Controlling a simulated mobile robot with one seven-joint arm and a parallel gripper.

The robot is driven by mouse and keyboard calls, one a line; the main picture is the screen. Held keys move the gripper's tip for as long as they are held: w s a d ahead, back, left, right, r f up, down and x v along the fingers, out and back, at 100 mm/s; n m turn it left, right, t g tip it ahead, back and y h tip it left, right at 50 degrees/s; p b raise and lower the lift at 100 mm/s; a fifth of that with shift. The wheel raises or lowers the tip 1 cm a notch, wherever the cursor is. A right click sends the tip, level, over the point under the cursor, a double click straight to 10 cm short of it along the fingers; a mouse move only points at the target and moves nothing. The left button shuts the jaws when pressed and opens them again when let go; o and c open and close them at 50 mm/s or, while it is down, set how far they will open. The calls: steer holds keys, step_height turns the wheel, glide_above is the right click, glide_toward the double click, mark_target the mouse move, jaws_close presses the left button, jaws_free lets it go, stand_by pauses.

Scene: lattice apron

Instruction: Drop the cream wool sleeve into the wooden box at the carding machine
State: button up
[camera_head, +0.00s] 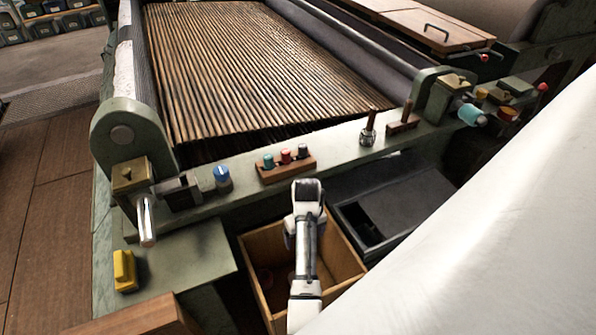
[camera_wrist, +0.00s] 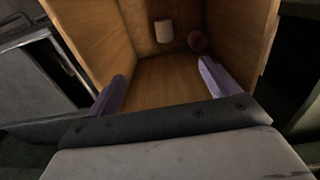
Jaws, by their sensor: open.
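The wooden box (camera_head: 343,243) stands open below the machine's front rail, under my arm. In the wrist view its plywood wall (camera_wrist: 92,30) and floor fill the middle. A small cream sleeve (camera_wrist: 163,31) is inside the box, near the far wall. A dark red round thing (camera_wrist: 197,40) is beside it. My gripper (camera_wrist: 160,80) is open, its two purple fingers wide apart over the box, with nothing between them. The cream sleeve is apart from the fingers.
A dark grey bin (camera_head: 400,205) stands right of the box. The green front rail (camera_head: 235,200) above it carries a wooden rack of coloured pieces (camera_head: 286,165), a blue-capped piece (camera_head: 222,178) and upright spindles (camera_head: 368,130). A large white surface blocks the lower right of the head view.

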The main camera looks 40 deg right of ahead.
step_height(320, 180, up, 6)
steer(key=shift+p, duration=1.25)
